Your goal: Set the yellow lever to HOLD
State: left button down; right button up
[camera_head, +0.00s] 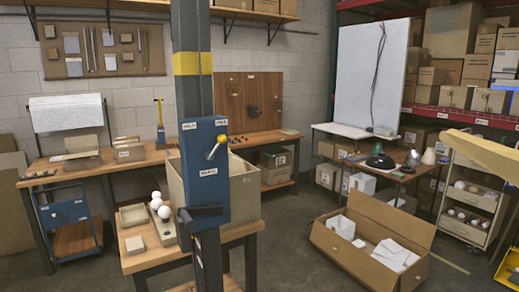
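The yellow lever (220,141) is on a blue panel (208,190) fixed to a dark grey post. Its yellow ball end points up and to the right from a pale pivot, towards the upper right label (221,122). Another white label (189,126) is at the panel's upper left, and a third (208,172) is below the pivot. The lettering is too small to read surely. Neither of my grippers shows in the head view, and nothing touches the lever.
A wooden bench (152,262) with white balls (157,204) and a grey bin (247,191) stand close behind the post. An open carton (345,262) lies on the floor to the right.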

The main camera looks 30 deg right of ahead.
aim_at(222, 138)
jog(key=z, duration=0.75)
